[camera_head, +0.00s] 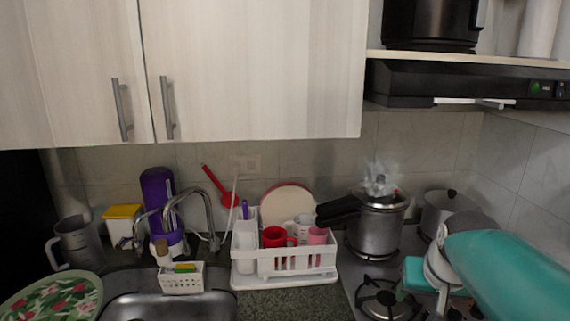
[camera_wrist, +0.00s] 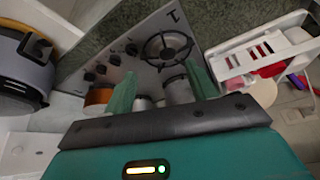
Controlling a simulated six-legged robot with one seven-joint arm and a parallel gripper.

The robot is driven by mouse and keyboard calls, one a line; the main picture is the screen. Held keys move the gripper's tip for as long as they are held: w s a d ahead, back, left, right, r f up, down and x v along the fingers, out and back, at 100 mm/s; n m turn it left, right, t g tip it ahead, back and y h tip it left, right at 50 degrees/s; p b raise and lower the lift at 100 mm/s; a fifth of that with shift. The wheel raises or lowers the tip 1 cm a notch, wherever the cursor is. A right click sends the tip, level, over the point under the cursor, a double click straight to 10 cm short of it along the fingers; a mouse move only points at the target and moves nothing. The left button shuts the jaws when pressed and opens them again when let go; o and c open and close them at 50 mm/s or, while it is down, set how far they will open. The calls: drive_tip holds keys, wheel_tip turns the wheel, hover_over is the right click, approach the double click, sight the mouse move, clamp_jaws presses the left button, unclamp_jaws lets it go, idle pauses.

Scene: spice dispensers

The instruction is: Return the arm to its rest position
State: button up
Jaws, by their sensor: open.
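My gripper (camera_wrist: 161,86) shows in the wrist view with its two pale green fingers spread apart and nothing held between them. Beyond the fingers are the stove (camera_wrist: 125,55) and some silvery round shapes that I cannot identify for sure. In the head view my teal arm (camera_head: 510,275) comes in from the lower right, over the right side of the stove. The fingers are not clear in the head view.
A steaming pressure cooker (camera_head: 377,225) and a lidded pot (camera_head: 447,207) stand on the stove close to my arm. A white dish rack (camera_head: 290,265) with cups stands left of the stove. The range hood (camera_head: 465,85) hangs above; the tiled wall (camera_head: 535,160) is at right.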

drive_tip(key=s+a+f+n+y, duration=0.1)
drive_tip(key=s+a+f+n, duration=0.2)
drive_tip(key=s+a, duration=0.7)
drive_tip(key=shift+s+a+f, duration=0.15)
drive_tip(key=shift+s+f, duration=0.15)
drive_tip(key=shift+s, duration=0.35)
